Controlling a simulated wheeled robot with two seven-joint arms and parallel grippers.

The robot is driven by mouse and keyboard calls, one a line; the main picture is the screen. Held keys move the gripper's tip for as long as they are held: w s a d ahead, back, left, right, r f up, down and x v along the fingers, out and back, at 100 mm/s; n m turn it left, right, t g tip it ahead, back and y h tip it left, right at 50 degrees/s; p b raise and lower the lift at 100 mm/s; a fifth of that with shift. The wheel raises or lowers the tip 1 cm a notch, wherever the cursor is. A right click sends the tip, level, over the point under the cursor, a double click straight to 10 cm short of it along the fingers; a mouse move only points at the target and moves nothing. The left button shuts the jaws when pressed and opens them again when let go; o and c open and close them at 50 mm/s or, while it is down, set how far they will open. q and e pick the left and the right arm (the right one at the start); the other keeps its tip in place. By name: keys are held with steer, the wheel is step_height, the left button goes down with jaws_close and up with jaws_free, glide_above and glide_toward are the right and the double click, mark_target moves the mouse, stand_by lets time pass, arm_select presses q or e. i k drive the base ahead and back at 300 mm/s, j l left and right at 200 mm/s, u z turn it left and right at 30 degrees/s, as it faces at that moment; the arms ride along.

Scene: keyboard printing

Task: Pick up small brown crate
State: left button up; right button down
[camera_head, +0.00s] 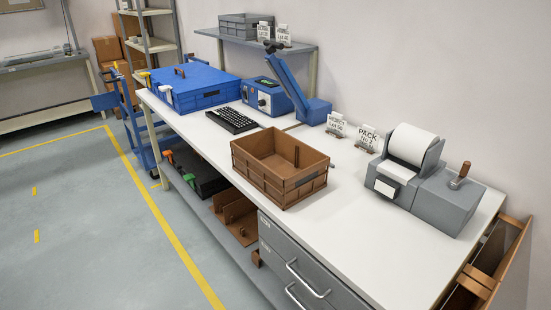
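The small brown crate (262,183) sits upright on the white worktable (385,248), close to its front edge, near the middle of the camera_head view. It has an open top and ribbed walls. I can see part of its inside floor, and it looks empty apart from an upright brown strip at its far right inner wall. Neither of my grippers is in view.
A black keyboard (232,120) and a blue crate (196,88) lie to the left on the table. A blue press (314,111) stands behind, and a grey label printer (430,195) stands right. Drawers (300,272) are below. Table surface right of the crate is clear.

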mark_target(287, 170)
steer(key=i+j+z, duration=0.1)
steer(key=i+j, duration=0.2)
steer(key=i+j+z, duration=0.1)
steer(key=i+j, duration=0.15)
steer(key=j, duration=0.15)
steer(key=i+j+z, duration=0.1)
steer(key=i+j, duration=0.15)
steer(key=j, duration=0.15)
steer(key=i+j+z, duration=0.1)
steer(key=j, duration=0.35)
steer(key=i+l, duration=0.05)
steer(key=i, duration=0.05)
